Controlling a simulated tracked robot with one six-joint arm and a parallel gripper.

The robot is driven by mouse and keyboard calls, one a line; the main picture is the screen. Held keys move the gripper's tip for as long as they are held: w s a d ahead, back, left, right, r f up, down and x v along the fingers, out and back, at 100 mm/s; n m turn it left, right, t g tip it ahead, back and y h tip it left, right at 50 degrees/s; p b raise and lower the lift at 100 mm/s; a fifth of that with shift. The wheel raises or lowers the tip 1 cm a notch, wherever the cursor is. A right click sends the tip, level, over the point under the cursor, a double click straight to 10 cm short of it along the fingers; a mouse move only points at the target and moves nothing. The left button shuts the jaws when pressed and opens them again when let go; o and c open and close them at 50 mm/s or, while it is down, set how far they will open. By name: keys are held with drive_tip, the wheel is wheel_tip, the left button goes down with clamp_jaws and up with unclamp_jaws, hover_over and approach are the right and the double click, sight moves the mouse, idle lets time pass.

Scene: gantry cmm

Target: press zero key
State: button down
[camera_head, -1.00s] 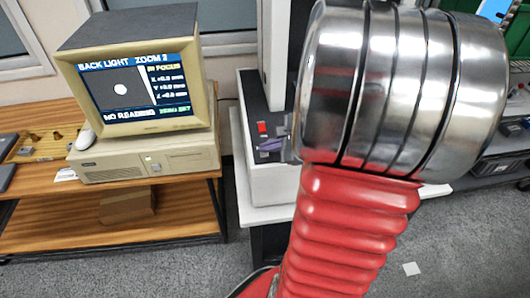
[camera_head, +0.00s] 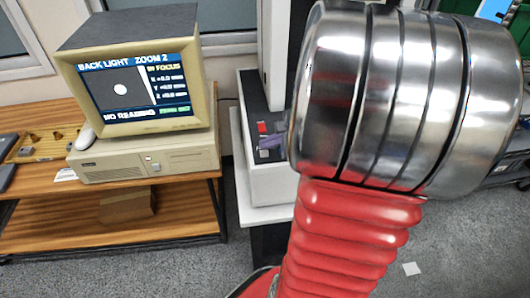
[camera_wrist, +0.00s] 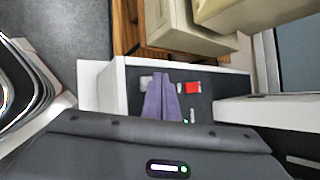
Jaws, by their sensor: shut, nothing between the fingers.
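A dark key panel (camera_head: 254,96) lies on top of the white machine base. It bears a red key (camera_head: 262,127), also seen in the wrist view (camera_wrist: 194,87), and a light grey key (camera_head: 264,154). The wrist view shows a pale key (camera_wrist: 146,82) left of my fingers. I cannot read any key label, so I cannot tell which is zero. My gripper (camera_head: 270,143) has purple fingers, shut and empty, over the panel between the red and grey keys. In the wrist view the fingers (camera_wrist: 161,90) cover part of the panel. Contact with a key cannot be told.
A monitor (camera_head: 135,120) on a beige computer (camera_head: 150,158) shows "NO READING" and a green line. They stand on a wooden bench (camera_head: 180,190) at left. A white column (camera_head: 274,50) rises behind the panel. My arm hides much of the right side.

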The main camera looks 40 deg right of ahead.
sight(267, 154)
drive_tip(key=shift+r, duration=2.5)
drive_tip(key=a+r+n+g+y, duration=0.1)
drive_tip(key=a+r+n+g, duration=0.15)
drive_tip(key=a+n, duration=1.15)
drive_tip(key=s+a+r+n+h, duration=0.1)
drive_tip(key=s+a+n, duration=0.3)
drive_tip(key=a+n, duration=0.1)
drive_tip(key=s+a+r+n+g+h, duration=0.1)
drive_tip(key=s+a+r+n, duration=0.1)
drive_tip(key=s+a+n, duration=0.3)
drive_tip(key=shift+a+n, duration=0.8)
drive_tip(key=shift+a, duration=0.85)
